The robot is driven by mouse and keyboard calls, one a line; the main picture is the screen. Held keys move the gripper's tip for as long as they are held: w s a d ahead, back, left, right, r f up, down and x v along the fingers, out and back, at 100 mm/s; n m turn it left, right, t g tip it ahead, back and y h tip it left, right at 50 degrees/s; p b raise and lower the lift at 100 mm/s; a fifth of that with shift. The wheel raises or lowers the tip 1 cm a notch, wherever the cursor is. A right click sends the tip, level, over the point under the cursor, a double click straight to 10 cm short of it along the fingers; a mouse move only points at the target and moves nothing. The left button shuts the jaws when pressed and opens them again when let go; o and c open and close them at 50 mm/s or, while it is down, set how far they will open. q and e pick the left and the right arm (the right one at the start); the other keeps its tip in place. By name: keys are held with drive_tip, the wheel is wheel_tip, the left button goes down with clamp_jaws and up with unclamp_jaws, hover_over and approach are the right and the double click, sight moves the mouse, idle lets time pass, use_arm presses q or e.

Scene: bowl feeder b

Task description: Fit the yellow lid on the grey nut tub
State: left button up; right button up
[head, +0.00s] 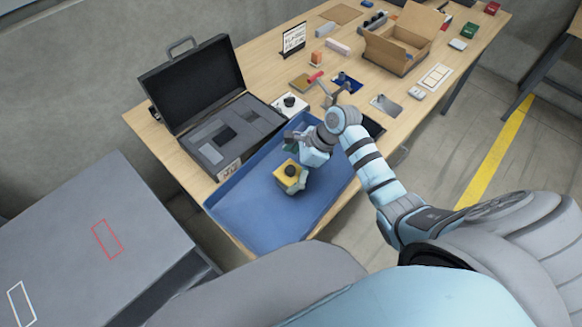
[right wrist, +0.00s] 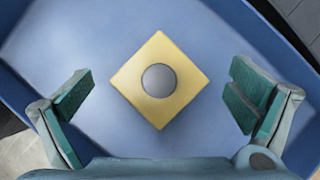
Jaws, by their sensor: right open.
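The yellow lid (head: 287,182) is a square piece with a dark round knob, in the blue tray (head: 240,210) in the head view. In the right wrist view the lid (right wrist: 130,82) sits near the middle, turned like a diamond, with a grey knob. My right gripper (head: 295,167) is above the lid with its jaws open. In the wrist view its fingers (right wrist: 163,100) stand wide apart on either side of the lid, touching nothing. I cannot make out the grey nut tub in either view. My left gripper is not in view.
An open black case (head: 200,85) with grey foam stands left of the tray. A white block with a black knob (head: 290,103) is behind it. An open cardboard box (head: 375,52), a sign (head: 293,38) and several small items occupy the far table. Much of the tray is bare.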

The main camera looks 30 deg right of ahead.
drive_tip(key=p+v, duration=0.2)
drive_tip(key=v, duration=1)
drive_tip(key=shift+r+p, duration=0.15)
drive_tip(key=shift+p, duration=0.15)
